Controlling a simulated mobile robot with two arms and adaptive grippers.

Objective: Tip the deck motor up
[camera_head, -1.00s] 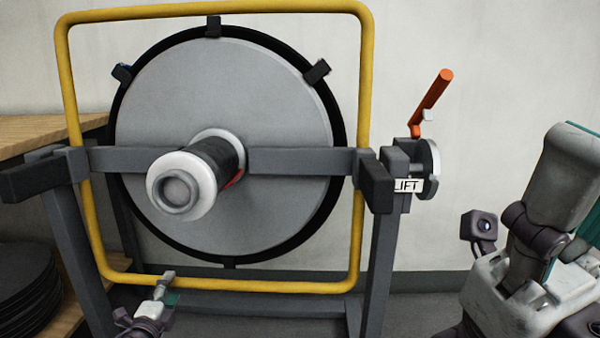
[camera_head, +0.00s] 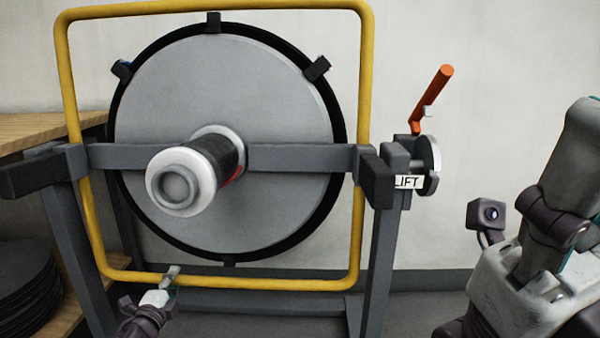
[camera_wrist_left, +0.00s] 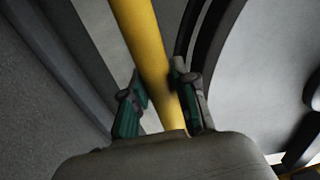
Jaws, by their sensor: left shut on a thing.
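The deck motor (camera_head: 230,90) is a big grey disc with a black rim, a dark hub with a white end cap facing me, and a yellow tube frame (camera_head: 363,100) around it. It stands upright in a grey stand. My left gripper (camera_head: 171,275) is at the frame's bottom bar, left of its middle. In the left wrist view the gripper (camera_wrist_left: 160,97) has its two green-and-grey fingers on either side of the yellow tube (camera_wrist_left: 143,40), shut on it. My right arm is at the right edge of the head view; its fingers do not show.
An orange lever (camera_head: 432,98) tilts up at the stand's right side, above a white LIFT label (camera_head: 408,182). A wooden shelf (camera_head: 40,130) with dark discs (camera_head: 25,285) stands at the left. Wall is clear behind the lever.

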